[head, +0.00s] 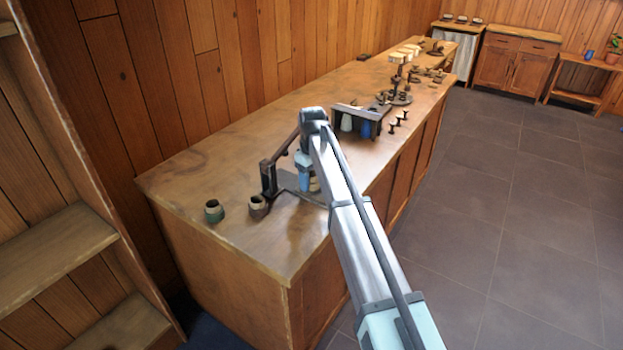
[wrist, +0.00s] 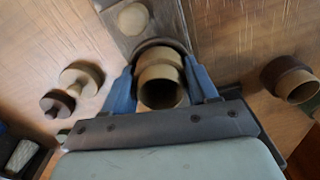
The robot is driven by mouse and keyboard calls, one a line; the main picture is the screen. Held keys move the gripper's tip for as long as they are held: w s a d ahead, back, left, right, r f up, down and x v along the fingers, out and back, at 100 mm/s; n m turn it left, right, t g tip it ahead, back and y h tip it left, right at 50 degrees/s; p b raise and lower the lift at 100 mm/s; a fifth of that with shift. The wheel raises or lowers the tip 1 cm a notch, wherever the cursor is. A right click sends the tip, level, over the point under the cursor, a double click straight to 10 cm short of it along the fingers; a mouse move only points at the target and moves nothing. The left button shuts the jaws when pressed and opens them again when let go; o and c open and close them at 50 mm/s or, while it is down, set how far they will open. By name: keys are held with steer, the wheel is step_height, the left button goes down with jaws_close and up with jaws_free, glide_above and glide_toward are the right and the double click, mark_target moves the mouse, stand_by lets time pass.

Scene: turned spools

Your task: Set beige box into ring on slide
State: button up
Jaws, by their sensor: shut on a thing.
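My gripper (wrist: 165,88) is shut on the beige box (wrist: 162,84), a round, hollow, turned piece between the two blue fingers in the wrist view. In the head view my gripper (head: 308,178) is low over the near part of the bench, and the box (head: 314,185) shows only in part behind my arm. A dark curved rim, which looks like the ring (wrist: 158,43), shows just past the box. The grey slide (wrist: 155,20) runs beyond it, with a pale round spot on it. I cannot tell whether the box is inside the ring or above it.
A dark upright frame (head: 268,180) stands beside the slide. Spools (wrist: 82,78) lie left in the wrist view. A dark rack (head: 358,120) stands farther back.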

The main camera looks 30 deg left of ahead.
steer(key=o, duration=1.1)
steer(key=shift+r, duration=0.1)
steer(key=shift+r, duration=4.15)
